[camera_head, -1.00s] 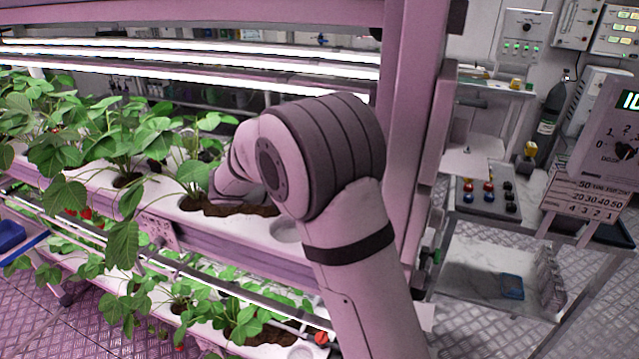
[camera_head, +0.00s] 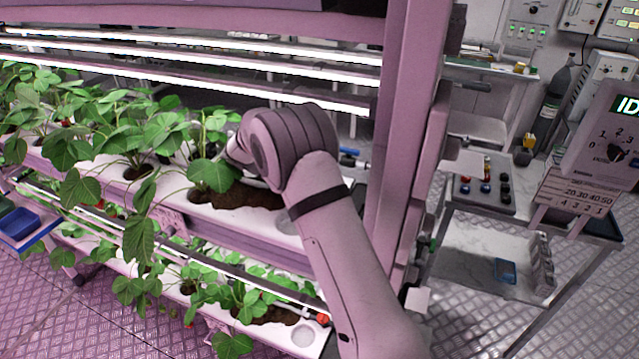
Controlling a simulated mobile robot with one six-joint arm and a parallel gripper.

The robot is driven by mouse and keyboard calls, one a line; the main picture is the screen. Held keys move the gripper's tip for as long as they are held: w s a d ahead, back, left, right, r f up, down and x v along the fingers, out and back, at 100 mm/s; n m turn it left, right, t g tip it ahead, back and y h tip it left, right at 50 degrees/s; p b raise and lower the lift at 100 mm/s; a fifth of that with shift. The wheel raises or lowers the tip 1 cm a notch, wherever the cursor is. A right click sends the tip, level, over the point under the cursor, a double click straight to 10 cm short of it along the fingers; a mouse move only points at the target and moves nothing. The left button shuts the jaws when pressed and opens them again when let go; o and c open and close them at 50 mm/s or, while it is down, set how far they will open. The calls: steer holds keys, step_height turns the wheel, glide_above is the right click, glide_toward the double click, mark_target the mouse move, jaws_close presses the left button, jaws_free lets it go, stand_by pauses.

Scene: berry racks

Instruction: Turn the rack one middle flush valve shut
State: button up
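My arm reaches up from the lower right over the end of a white planting gutter (camera_head: 362,193) on the rack. Its wrist bends away to the left and behind the leaves, so my gripper is hidden. A small blue handle (camera_head: 348,152) shows just right of my wrist, beyond the gutter's end near the pink post. It looks like a valve handle, but I cannot tell which valve it is or how it is turned. A red-orange knob (camera_head: 322,318) sits at the end of the lower gutter (camera_head: 303,337).
Strawberry plants (camera_head: 130,135) crowd the gutter left of my arm. A pink post (camera_head: 405,120) stands close on the right. Farther right are a bench (camera_head: 480,262) with a button box (camera_head: 484,194) and a dial panel (camera_head: 607,140). A blue tray (camera_head: 22,226) stands at left.

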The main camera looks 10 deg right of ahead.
steer(key=shift+s+f, duration=0.1)
steer(key=o, duration=1)
steer(key=shift+b+v, duration=0.65)
steer(key=shift+v, duration=3.3)
steer(key=shift+c, duration=0.4)
